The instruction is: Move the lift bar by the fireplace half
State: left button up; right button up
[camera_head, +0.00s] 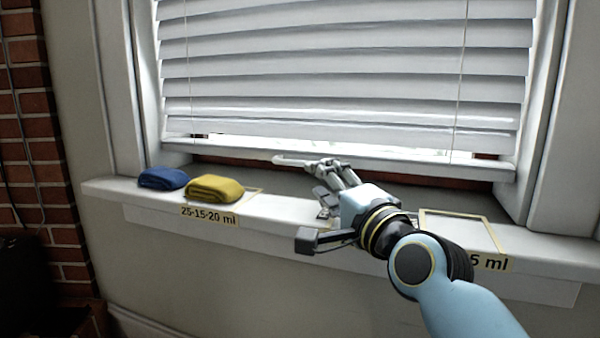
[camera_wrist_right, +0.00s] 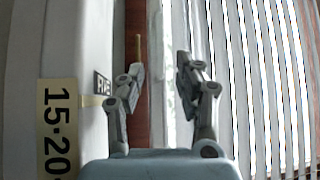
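The lift bar (camera_head: 230,146) looks to be the pale bottom rail of the white window blind (camera_head: 340,60). It hangs slightly tilted, lower at the right, with a bright gap above it. My right gripper (camera_head: 308,178) is in front of it, low over the sill. In the right wrist view my right gripper (camera_wrist_right: 158,85) has its fingers spread with nothing clearly held between them. The blind slats (camera_wrist_right: 260,80) run along the right of that view. Whether a finger touches the bar cannot be told. My left gripper is not in view.
The white sill (camera_head: 270,208) carries a blue folded cloth (camera_head: 162,178) and a yellow folded cloth (camera_head: 215,188) at the left. A label (camera_head: 210,216) is on its front edge. A framed empty patch (camera_head: 460,228) lies at the right. A brick wall (camera_head: 35,120) stands at far left.

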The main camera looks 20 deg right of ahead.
aim_at(302, 165)
jog(key=w, duration=0.2)
jog(key=w+b, duration=0.1)
jog(key=w, duration=0.2)
jog(key=w+a, duration=0.1)
jog(key=w, duration=0.1)
jog(key=shift+w+r+b, duration=0.3)
jog(key=shift+r+b, duration=0.05)
jog(key=shift+b, duration=0.05)
jog(key=shift+w+r, duration=0.2)
jog(key=shift+w, duration=0.3)
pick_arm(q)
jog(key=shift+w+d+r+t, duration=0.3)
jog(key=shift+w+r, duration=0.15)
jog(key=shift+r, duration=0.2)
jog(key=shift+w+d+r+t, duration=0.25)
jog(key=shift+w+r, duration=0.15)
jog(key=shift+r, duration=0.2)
pick_arm(e)
grip_shut()
